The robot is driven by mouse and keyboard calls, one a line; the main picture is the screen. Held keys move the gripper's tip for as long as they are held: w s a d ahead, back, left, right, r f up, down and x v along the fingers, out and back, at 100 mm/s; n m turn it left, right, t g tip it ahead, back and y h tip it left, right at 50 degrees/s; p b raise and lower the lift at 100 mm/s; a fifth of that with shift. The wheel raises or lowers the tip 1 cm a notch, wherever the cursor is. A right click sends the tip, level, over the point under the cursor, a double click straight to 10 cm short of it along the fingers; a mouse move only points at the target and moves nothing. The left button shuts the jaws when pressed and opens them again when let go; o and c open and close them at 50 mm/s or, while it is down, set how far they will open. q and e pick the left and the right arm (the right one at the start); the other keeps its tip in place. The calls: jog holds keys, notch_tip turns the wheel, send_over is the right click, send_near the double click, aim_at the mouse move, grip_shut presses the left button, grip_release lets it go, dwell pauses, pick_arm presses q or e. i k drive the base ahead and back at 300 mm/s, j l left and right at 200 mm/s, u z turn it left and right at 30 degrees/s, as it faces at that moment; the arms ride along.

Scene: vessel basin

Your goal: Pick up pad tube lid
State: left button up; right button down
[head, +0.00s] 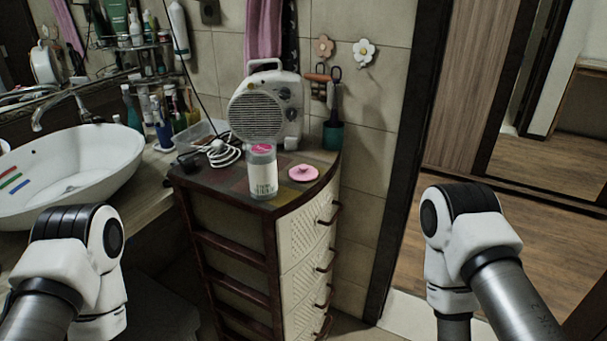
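A flat pink lid (304,173) with a small raised middle lies on top of the brown drawer cabinet (225,192), near its right front corner. A clear pad tube (263,176) with a white label and pink showing at its top stands upright just left of the lid, apart from it. My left arm comes in at the lower left and my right arm at the lower right. Both are well away from the lid, and neither gripper shows in the frame.
A white fan heater (266,105) stands behind the tube and lid. A coiled white cable (222,152) lies to the left on the cabinet. A white vessel basin (70,172) with a faucet (60,101) is at the left. A dark door frame (415,130) stands right of the cabinet.

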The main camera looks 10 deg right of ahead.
aim_at(302, 173)
jog(key=i+l, duration=0.1)
jog(key=l, duration=0.25)
jog(key=i+l, duration=0.15)
jog(key=l, duration=0.2)
jog(key=i+l, duration=0.1)
jog(key=l, duration=0.2)
jog(key=i+l, duration=0.1)
jog(key=l, duration=0.25)
jog(key=i+l, duration=0.15)
jog(key=l, duration=0.2)
jog(key=u, duration=0.05)
